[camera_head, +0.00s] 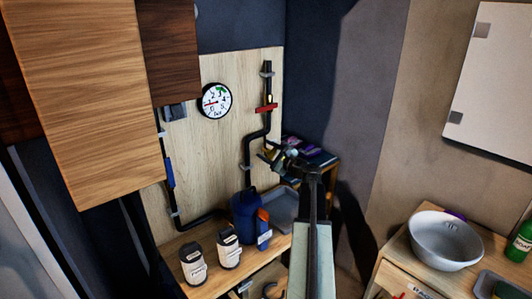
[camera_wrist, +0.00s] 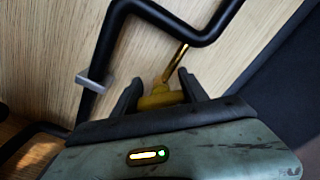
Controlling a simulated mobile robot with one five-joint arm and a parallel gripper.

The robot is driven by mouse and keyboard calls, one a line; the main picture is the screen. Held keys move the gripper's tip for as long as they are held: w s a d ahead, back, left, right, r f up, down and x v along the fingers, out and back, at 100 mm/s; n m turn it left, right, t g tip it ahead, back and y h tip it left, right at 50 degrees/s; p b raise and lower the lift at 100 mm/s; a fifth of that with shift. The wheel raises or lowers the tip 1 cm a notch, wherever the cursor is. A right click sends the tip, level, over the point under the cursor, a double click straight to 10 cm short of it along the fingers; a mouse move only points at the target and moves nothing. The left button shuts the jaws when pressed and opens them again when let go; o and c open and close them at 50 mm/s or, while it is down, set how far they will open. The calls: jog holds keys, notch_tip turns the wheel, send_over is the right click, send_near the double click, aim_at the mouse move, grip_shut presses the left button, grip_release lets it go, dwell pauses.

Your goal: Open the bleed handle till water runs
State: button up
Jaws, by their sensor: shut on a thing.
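The bleed handle (camera_wrist: 158,99) is a yellow fitting beside the black pipe, with a thin brass rod (camera_wrist: 176,62) rising from it in the wrist view. My gripper (camera_wrist: 158,93) is shut on the yellow handle, one dark finger on each side. In the head view my gripper (camera_head: 273,154) reaches the pipe near the corner of the wooden panel and hides most of the handle. No running water shows in either view. A round white gauge (camera_head: 215,101) marked "Bar" hangs on the panel; its exact reading is too small to tell.
A red lever (camera_head: 266,108) and a blue lever (camera_head: 169,172) sit on the black pipes. Below are a blue jug (camera_head: 247,214), two labelled containers (camera_head: 193,264) and a grey tray (camera_head: 283,205).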

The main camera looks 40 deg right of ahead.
aim_at(269, 152)
jog(key=shift+n, duration=0.3)
dwell(0.4)
jog(key=o, duration=1.4)
jog(key=shift+w, duration=0.1)
jog(key=s, duration=0.7)
jog(key=shift+s+a, duration=0.3)
jog(key=shift+s, duration=0.1)
